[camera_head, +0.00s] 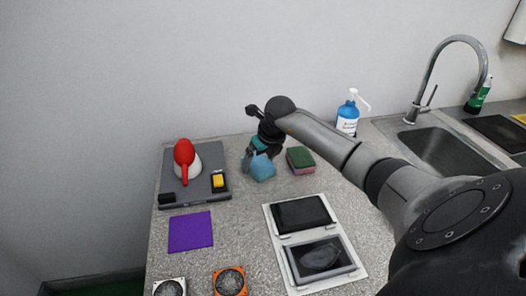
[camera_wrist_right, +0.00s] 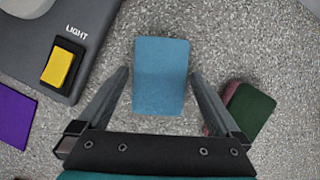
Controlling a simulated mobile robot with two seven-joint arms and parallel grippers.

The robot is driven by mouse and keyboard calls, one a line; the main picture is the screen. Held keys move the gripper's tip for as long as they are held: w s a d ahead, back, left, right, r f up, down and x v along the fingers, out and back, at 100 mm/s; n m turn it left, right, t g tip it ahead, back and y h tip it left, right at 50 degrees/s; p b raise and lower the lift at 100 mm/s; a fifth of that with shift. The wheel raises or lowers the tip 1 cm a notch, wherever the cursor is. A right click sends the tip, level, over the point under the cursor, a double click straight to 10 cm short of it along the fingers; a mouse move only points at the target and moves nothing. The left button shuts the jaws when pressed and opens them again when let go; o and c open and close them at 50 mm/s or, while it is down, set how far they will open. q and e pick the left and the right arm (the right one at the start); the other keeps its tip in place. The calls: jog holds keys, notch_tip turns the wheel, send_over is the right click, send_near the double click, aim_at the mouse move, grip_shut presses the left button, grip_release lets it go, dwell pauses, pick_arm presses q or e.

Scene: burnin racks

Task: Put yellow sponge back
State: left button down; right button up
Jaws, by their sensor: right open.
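No loose yellow sponge can be made out. A small yellow block (camera_head: 219,181) sits in a black frame on the grey base, beside the word LIGHT in the right wrist view (camera_wrist_right: 58,68). A blue sponge (camera_head: 262,170) lies on the speckled counter; it also shows in the right wrist view (camera_wrist_right: 161,72). My right gripper (camera_head: 260,153) is open above it, with its fingers on either side of the blue sponge and gaps showing. A green and pink sponge (camera_head: 300,159) lies just right of it, partly behind a finger in the right wrist view (camera_wrist_right: 248,110). My left gripper is not in view.
The grey base (camera_head: 199,158) carries a red and white device (camera_head: 185,160). A purple cloth (camera_head: 190,231), two fans (camera_head: 229,281) and a white tray with dark panels (camera_head: 267,216) lie nearer. A blue bottle (camera_head: 347,119) and sink (camera_head: 447,153) are right.

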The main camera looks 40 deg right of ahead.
jog(key=p+v, duration=0.1)
jog(key=v, duration=1.1)
jog(key=shift+a+r+p, duration=0.1)
jog(key=shift+p, duration=0.2)
